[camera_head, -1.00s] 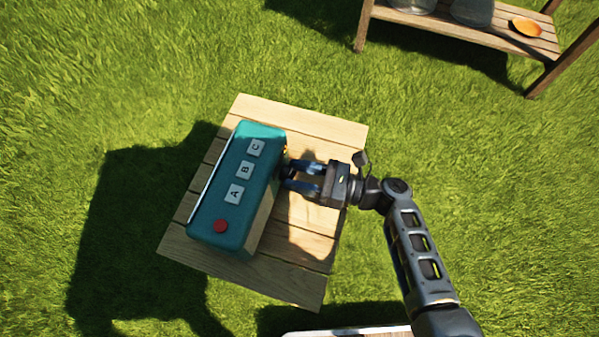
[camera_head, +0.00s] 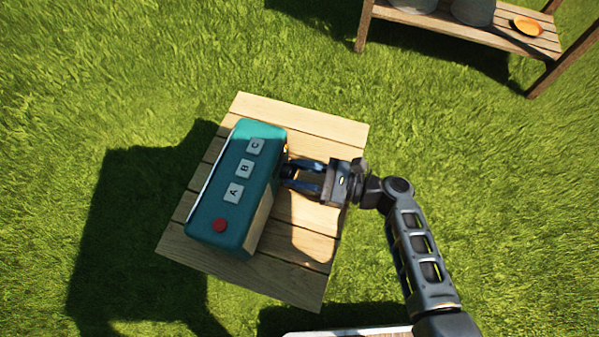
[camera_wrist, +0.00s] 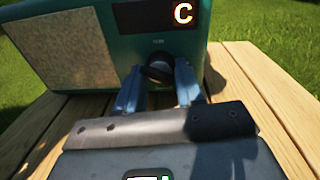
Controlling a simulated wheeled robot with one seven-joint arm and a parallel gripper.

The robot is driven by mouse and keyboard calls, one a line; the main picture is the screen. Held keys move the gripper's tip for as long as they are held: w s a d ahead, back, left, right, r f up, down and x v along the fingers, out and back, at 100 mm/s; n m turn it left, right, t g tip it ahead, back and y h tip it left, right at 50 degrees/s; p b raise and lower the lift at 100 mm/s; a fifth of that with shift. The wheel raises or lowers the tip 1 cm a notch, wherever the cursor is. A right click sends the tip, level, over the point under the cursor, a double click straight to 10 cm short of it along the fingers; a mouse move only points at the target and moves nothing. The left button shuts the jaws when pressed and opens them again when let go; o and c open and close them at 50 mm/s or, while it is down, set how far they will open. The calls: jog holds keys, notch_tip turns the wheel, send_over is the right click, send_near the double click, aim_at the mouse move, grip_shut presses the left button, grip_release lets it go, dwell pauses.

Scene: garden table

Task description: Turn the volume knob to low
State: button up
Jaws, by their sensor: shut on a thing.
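A teal radio (camera_head: 235,190) stands on a small wooden table (camera_head: 290,268). Its top carries white buttons marked A, B and C and a red button (camera_head: 220,225). In the wrist view the radio (camera_wrist: 115,25) shows its front, with a beige speaker panel (camera_wrist: 65,52) and a dark display (camera_wrist: 165,15) with a lit letter C. The dark volume knob (camera_wrist: 157,70) sits below the display. My gripper (camera_head: 288,176) is at the radio's front face, its fingers shut on the knob. The fingers (camera_wrist: 157,78) also show in the wrist view, one on each side of the knob.
A wooden shelf bench (camera_head: 450,30) with dark pots (camera_head: 473,11) and an orange dish (camera_head: 527,26) stands at the upper right. Grass surrounds the table. A pale edge of another surface (camera_head: 350,332) shows at the bottom. The table's front right part is clear.

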jog(key=n+b, duration=0.1)
jog(key=n, duration=0.2)
jog(key=shift+n+h+b, duration=0.3)
jog(key=shift+n+b, duration=0.4)
jog(key=shift+n, duration=1)
jog(key=o, duration=1)
jog(key=shift+d, duration=0.1)
jog(key=shift+v, duration=3.85)
jog(key=shift+s, duration=0.1)
